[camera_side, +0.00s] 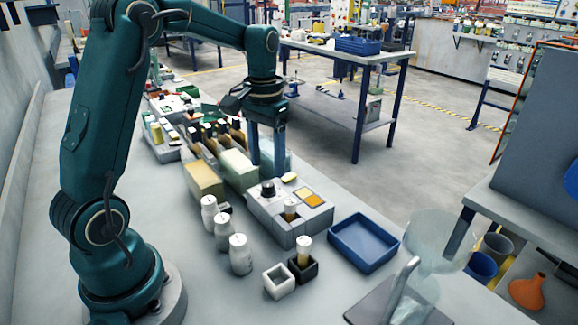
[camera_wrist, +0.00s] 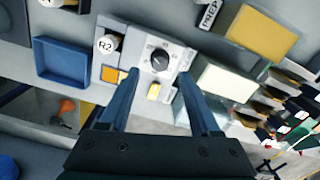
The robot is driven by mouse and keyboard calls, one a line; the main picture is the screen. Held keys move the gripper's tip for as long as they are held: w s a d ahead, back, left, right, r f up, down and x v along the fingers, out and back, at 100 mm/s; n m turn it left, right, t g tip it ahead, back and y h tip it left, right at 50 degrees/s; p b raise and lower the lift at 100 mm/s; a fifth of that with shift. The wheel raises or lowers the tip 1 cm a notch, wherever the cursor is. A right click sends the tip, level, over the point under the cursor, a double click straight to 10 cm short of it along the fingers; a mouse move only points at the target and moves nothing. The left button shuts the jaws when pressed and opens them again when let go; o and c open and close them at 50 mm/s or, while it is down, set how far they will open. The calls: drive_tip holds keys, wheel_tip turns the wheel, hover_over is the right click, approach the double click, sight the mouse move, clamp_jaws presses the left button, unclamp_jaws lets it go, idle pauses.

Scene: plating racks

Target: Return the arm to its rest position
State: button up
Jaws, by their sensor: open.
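My gripper (camera_side: 267,166) is a dark pair of blue fingers pointing down from my green arm. It is open and empty in both views, with a clear gap between the fingertips (camera_wrist: 158,75). In the side view it hangs behind the grey station (camera_side: 290,222). The station carries a black knob (camera_side: 267,188), an orange square (camera_side: 313,199), a yellow piece (camera_side: 289,177) and a white-capped vial (camera_side: 290,207). In the wrist view the knob (camera_wrist: 159,60) shows just beyond the fingertips. I cannot tell how high the fingertips are above the bench.
An empty blue tray (camera_side: 363,243) sits right of the station. White bottles (camera_side: 240,255) and two small square holders (camera_side: 279,281) stand in front. Tan and pale blocks (camera_side: 204,179) and racks lie to the left. A clear vessel (camera_side: 432,245) stands at front right.

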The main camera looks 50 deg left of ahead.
drive_tip(key=s+d+r+m+t, duration=0.2)
drive_tip(key=s+d+r+t, duration=0.15)
drive_tip(key=d+r, duration=0.4)
drive_tip(key=s+d+f+m+t, duration=0.1)
drive_tip(key=s+d+f+t, duration=0.1)
drive_tip(key=s, duration=0.8)
drive_tip(key=shift+d+f, duration=0.45)
drive_tip(key=shift+d, duration=0.55)
